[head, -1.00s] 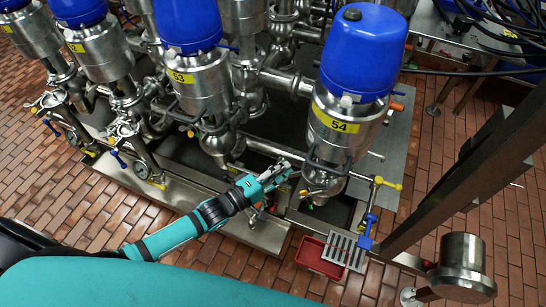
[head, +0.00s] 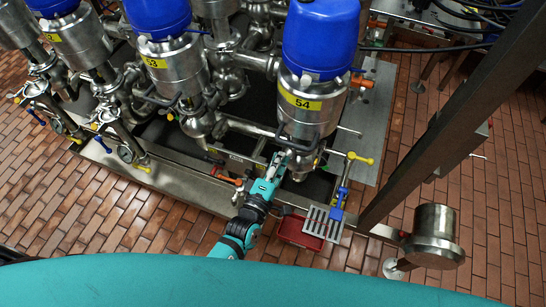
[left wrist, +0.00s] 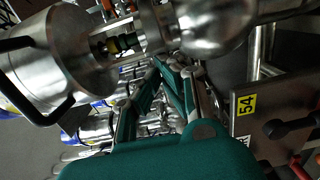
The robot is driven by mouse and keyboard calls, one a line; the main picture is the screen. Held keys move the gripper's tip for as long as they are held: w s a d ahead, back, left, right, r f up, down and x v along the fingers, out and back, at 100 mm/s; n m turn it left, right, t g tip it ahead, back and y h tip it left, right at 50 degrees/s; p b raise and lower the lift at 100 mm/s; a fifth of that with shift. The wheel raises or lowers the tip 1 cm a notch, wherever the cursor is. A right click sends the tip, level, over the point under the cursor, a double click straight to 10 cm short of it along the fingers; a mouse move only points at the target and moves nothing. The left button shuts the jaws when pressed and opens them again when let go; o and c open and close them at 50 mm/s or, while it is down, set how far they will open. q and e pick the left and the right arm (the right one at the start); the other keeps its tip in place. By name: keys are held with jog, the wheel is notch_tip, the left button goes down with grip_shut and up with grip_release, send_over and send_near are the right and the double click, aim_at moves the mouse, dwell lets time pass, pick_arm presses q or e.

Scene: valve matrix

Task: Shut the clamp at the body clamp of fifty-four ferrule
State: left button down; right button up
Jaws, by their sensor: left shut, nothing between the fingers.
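The valve labelled 54 (head: 313,92) has a blue cap and a steel body in the head view. A dark bar-shaped handle sits around the lower part of its body. My left gripper (head: 278,160) points up at the underside of this valve, with its tips close to the lower steel body; contact cannot be told. Its fingers are shut and empty. In the left wrist view the gripper (left wrist: 172,72) reaches toward rounded steel pipework (left wrist: 205,28), and a dark handle is at the left on a steel cylinder (left wrist: 65,55). The clamp itself is hard to make out. My right gripper is not in view.
Valve 53 (head: 172,72) and other valves stand to the left. A red tray (head: 300,232) and a metal grate (head: 325,225) lie below valve 54. A blue-and-yellow lever (head: 341,188) is at its right. A steel post (head: 440,110) rises at the right.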

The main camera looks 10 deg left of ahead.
pick_arm(q)
jog(key=shift+d, duration=0.4)
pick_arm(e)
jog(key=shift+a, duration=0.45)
pick_arm(q)
jog(key=shift+d, duration=0.15)
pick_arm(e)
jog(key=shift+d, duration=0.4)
